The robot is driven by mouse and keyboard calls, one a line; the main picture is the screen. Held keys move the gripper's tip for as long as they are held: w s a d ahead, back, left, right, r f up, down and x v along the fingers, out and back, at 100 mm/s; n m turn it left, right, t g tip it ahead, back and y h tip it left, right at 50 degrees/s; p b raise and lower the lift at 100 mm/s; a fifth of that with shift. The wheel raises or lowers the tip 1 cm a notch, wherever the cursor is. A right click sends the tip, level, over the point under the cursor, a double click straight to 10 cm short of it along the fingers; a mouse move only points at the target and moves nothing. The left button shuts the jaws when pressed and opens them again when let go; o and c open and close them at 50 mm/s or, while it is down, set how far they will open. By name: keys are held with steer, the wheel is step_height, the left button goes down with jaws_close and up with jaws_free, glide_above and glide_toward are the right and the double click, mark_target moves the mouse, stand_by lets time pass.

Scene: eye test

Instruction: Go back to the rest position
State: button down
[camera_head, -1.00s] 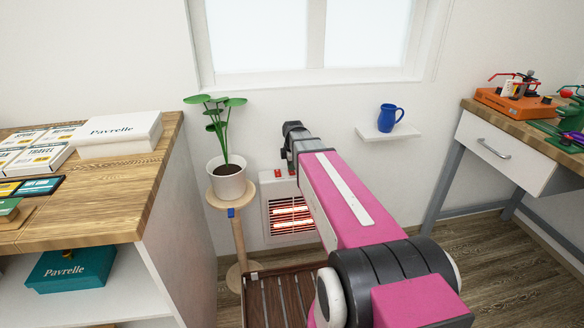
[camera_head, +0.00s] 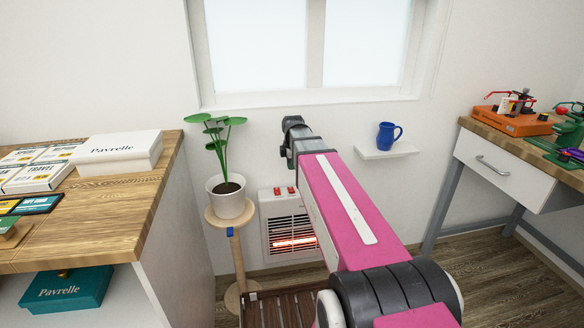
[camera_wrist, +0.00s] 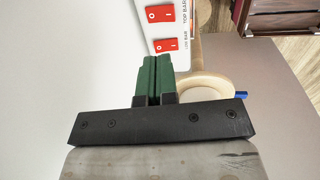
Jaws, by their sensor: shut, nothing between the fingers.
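My gripper (camera_wrist: 153,60) shows in the wrist view with its two green fingers together and nothing between them. Its tips are close to the lower of two red switches (camera_wrist: 166,45) on the white heater (camera_wrist: 181,30); I cannot tell whether they touch. The other red switch (camera_wrist: 160,13) is above it, by the words TOP BAR. In the head view the heater (camera_head: 268,236) stands on the floor below the window, with one lower bar glowing orange. My pink arm (camera_head: 345,205) reaches toward the wall there, and its fingers are hidden in that view.
A potted plant (camera_head: 230,201) on a wooden stand (camera_head: 238,258) is just left of the heater. A wall shelf (camera_head: 388,152) holds a blue mug (camera_head: 388,135). A wooden counter (camera_head: 100,225) stands left, a workbench (camera_head: 507,148) right. A dark slatted crate (camera_head: 285,308) lies below.

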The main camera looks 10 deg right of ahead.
steer(key=s+f+m+g, duration=0.1)
steer(key=s+f+m, duration=1.6)
steer(key=s+m, duration=0.1)
steer(key=shift+s, duration=0.45)
